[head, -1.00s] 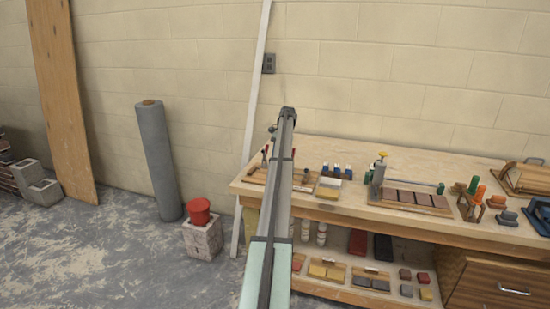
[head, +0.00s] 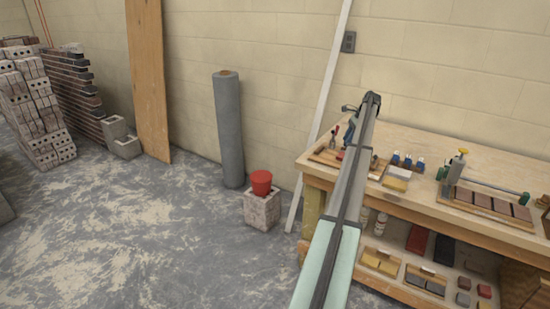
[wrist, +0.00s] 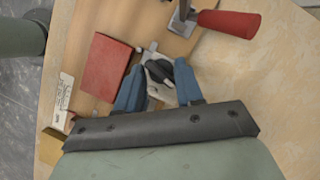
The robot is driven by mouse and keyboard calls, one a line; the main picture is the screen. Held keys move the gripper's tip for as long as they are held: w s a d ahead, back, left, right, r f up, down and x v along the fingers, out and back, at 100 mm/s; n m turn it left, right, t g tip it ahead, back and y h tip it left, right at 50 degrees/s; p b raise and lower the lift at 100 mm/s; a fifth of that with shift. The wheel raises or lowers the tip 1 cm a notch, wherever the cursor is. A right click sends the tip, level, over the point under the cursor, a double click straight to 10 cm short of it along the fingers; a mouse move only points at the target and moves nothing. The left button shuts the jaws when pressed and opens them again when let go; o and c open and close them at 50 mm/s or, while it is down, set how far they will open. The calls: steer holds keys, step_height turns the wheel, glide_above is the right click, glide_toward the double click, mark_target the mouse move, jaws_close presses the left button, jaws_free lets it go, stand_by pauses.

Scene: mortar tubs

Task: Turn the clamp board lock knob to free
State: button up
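In the wrist view the clamp board (wrist: 88,28) is a wooden board on the bench. Its lock knob (wrist: 158,71) is small and black, on a pale metal plate. A red block (wrist: 106,66) lies left of the knob, and a clamp with a red handle (wrist: 229,22) stands at the upper right. My gripper (wrist: 160,68) has blue fingers on either side of the knob, with gaps showing. I cannot tell its height above the plate.
Open floor lies at front left.

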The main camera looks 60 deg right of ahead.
steer(key=m+h, duration=0.1)
steer(key=m, duration=0.3)
steer(key=m+h, duration=0.1)
steer(key=m, duration=0.2)
steer(key=shift+a+t+h, duration=0.3)
steer(key=shift+t, duration=0.1)
steer(key=v, duration=1.4)
steer(key=w+a+f+n, duration=0.1)
steer(key=w+a+f, duration=0.2)
steer(key=w, duration=0.2)
steer(key=w+a+f+n, duration=0.2)
steer(key=w+a+f, duration=0.1)
steer(key=w+a, duration=0.1)
steer(key=w+a+f+n, duration=0.1)
steer(key=w+a+f, duration=0.2)
steer(key=w, duration=0.4)
steer(key=shift+a+g, duration=0.3)
steer(key=shift+a, duration=0.05)
steer(key=w+a+f+n, duration=0.2)
steer(key=w+a+f, duration=0.2)
steer(key=w+a, duration=0.2)
steer(key=w+a+f+n+y, duration=0.1)
steer(key=w+a+f+n, duration=0.2)
steer(key=w+a, duration=0.4)
steer(key=shift+w+a+f+g, duration=0.25)
steer(key=shift+a+f+g, duration=0.15)
steer(key=shift+a+f, duration=0.5)
